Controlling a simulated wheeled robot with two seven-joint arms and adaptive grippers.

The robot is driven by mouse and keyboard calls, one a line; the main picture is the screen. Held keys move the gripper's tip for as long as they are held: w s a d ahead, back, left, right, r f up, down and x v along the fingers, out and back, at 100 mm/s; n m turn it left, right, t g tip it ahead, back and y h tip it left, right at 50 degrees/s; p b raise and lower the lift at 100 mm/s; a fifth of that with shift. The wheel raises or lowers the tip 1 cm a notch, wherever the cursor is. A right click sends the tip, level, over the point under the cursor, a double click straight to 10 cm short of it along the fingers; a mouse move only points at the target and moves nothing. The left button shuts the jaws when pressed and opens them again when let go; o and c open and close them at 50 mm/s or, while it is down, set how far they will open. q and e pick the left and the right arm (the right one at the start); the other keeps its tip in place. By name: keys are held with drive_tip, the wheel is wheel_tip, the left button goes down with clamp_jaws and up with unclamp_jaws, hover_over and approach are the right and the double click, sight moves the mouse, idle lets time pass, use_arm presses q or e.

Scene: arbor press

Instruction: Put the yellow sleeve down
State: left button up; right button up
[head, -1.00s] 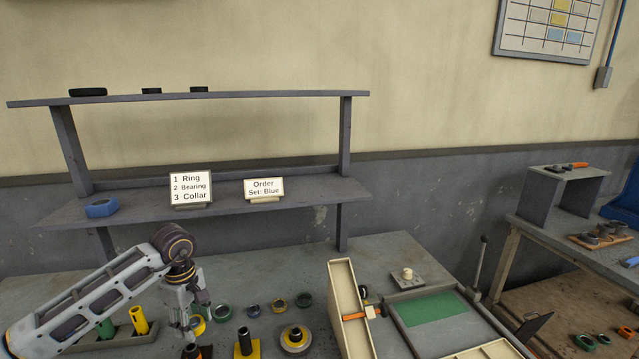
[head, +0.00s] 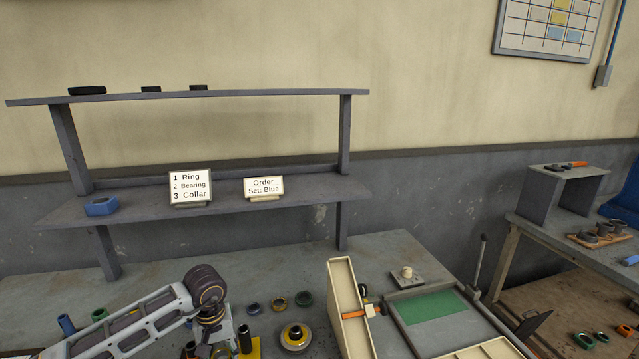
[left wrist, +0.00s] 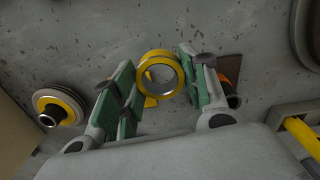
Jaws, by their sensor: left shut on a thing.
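In the left wrist view a yellow sleeve (left wrist: 160,72), a short ring with a grey inside, sits between the green pads of my left gripper (left wrist: 158,70). The gripper is shut on it. In the head view my left gripper (head: 221,345) is low over the bench near the bottom edge, mostly hidden by its own arm. It is just left of a dark post (head: 245,339) on a yellow base. I cannot tell how high the sleeve is above the bench. My right gripper is not in view.
A stepped disc with a yellow ring (head: 295,337) stands to the right, with several small rings behind it.

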use_arm(q)
drive_tip(key=shift+s+d+f+m, duration=0.45)
drive_tip(key=shift+d+f+m, duration=0.3)
drive_tip(key=shift+m, duration=0.3)
drive_tip(key=shift+s+d+f+m, duration=0.45)
drive_tip(key=shift+d+f+m, duration=0.15)
drive_tip(key=shift+f+m, duration=0.35)
drive_tip(key=shift+r, duration=0.25)
